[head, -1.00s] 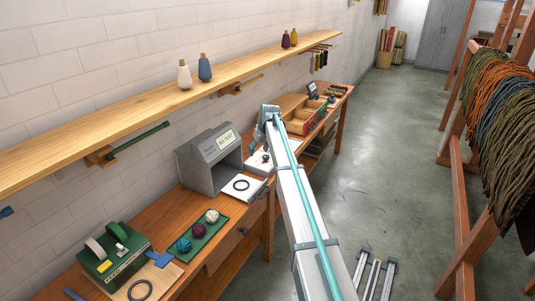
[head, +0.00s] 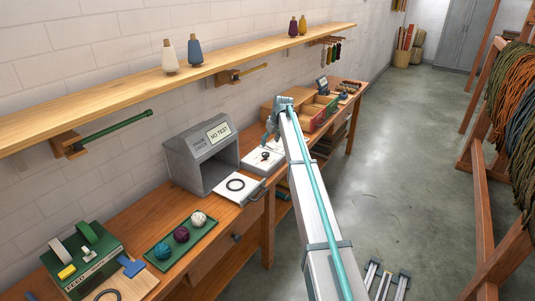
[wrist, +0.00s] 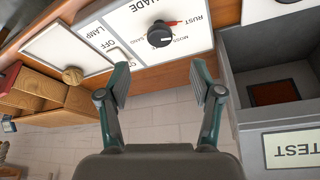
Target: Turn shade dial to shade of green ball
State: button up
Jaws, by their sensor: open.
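The shade dial is a black knob with a red pointer (wrist: 159,34) on a white panel (wrist: 142,18), shown upside down in the wrist view. The pointer is turned toward the "RUST" label; "MOSS" is printed below the knob. In the head view the dial (head: 265,156) lies on the bench, right of the grey booth. My gripper (wrist: 162,82) is open and empty, its fingers apart from the knob; it also shows above the panel in the head view (head: 270,138). A teal-green ball (head: 163,250), a purple ball (head: 181,234) and a white ball (head: 199,219) sit on a green tray (head: 160,264).
A grey booth (head: 186,162) with a "NO TEST" sign stands beside the panel. A white board with a black ring (head: 237,185) lies before it. The shelf (head: 200,75) runs above.

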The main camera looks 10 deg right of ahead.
aim_at(266, 154)
jog(key=p+x, duration=0.2)
jog(key=x, duration=0.7)
jog(key=shift+f, duration=0.1)
jog(key=c, duration=1.1)
